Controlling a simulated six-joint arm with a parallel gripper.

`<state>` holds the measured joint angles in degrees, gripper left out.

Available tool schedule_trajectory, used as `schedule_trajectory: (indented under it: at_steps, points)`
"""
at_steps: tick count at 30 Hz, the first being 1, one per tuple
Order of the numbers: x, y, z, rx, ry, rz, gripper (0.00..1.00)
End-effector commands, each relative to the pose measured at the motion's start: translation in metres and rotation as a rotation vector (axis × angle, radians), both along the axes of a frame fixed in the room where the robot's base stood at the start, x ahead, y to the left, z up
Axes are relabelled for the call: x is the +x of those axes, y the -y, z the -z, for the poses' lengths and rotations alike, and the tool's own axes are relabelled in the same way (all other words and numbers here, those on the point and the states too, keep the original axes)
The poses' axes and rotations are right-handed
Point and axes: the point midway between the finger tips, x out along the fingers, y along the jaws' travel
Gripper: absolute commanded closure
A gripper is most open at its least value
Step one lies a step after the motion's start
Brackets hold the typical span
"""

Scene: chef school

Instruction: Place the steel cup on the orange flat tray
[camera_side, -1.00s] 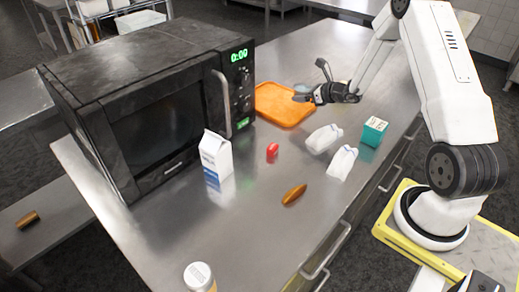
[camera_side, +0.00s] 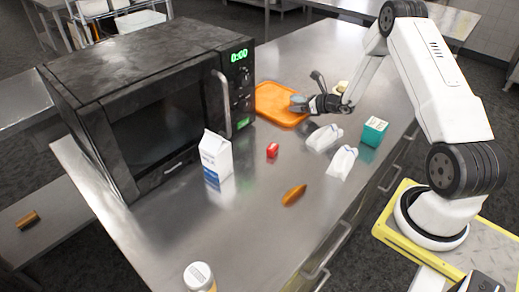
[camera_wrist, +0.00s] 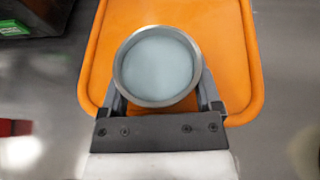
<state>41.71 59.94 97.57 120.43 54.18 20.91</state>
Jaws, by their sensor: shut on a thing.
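The steel cup (camera_wrist: 157,66) is a round grey cup seen from above in the wrist view, upright between my fingers. It shows small at the fingertips in the side view (camera_side: 297,101). My gripper (camera_side: 306,103) is shut on the cup. The orange flat tray (camera_wrist: 215,15) lies under and beyond the cup in the wrist view, with its near edge below my fingers. In the side view the tray (camera_side: 272,100) lies beside the microwave, and the cup is at its right part. I cannot tell whether the cup touches the tray.
A black microwave (camera_side: 150,110) stands left of the tray. A yellowish item (camera_side: 342,86) is behind my gripper.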

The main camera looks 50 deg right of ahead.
Motion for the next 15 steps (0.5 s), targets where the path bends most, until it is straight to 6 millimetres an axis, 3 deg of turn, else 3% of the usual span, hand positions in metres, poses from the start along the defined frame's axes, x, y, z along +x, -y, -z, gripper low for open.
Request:
schedule_trajectory:
  at_steps: [12,13,15]
  points:
    - [0.0002,0.0002,0.0031,0.000,0.001,0.000,0.83]
    - [0.0000,0.0001,0.0037,0.001,0.000,0.000,0.15]
    - [0.0000,0.0001,0.0034,0.000,0.000,0.000,0.00]
